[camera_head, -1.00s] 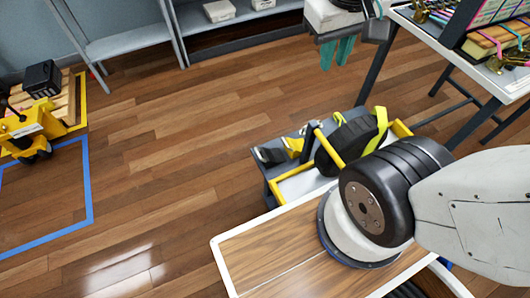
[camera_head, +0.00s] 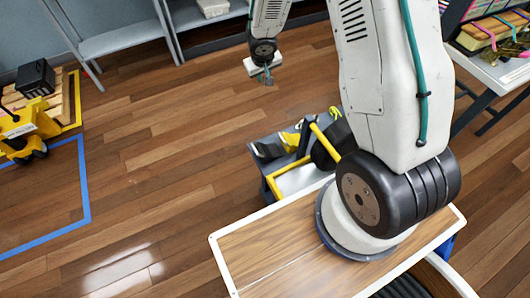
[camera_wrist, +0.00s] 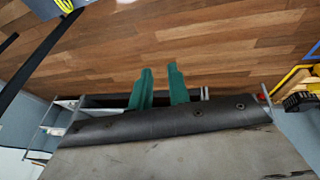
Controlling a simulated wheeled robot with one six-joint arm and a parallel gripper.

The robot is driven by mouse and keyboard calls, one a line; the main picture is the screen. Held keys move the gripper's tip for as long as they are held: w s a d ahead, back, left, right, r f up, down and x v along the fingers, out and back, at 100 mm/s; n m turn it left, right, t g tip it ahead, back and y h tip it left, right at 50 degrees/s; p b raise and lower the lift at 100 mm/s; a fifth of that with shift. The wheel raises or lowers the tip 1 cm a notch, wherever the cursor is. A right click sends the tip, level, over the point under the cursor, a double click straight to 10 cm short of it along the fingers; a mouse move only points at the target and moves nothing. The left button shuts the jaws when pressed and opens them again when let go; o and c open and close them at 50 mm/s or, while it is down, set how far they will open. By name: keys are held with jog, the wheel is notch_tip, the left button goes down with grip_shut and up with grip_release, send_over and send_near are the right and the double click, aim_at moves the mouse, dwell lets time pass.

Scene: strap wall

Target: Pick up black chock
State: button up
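I cannot single out the black chock for sure. A dark wedge-like piece (camera_head: 268,151) lies at the left end of a grey tote on the floor in the head view, beside yellow-and-black pieces (camera_head: 291,139). It is small and its shape is hard to tell. My gripper (camera_head: 265,77) hangs above the floor, beyond the tote and well apart from it. In the wrist view my gripper's two green fingers (camera_wrist: 160,78) stand apart with only floor showing between them. It is open and empty.
The grey tote (camera_head: 268,180) has yellow edging and is partly hidden by my arm. A black box (camera_head: 36,76) sits on a wooden pallet by a yellow pallet jack (camera_head: 28,122) at left. Shelves (camera_head: 125,40) line the back. A table (camera_head: 480,65) stands at right. Middle floor is clear.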

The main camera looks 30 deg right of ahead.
jog(key=s+a+f+g+y, duration=0.1)
jog(key=s+a+f+y, duration=0.15)
jog(key=f, duration=0.85)
jog(key=g+y, duration=0.2)
jog(key=g, duration=0.1)
send_over(267, 153)
jog(key=w+a, duration=0.2)
jog(key=a, duration=0.2)
jog(key=d+f+x, duration=0.1)
jog(key=d+x, duration=0.2)
jog(key=x, duration=1.1)
jog(key=shift+a+x, duration=0.2)
jog(key=shift+x, duration=2.3)
grip_shut()
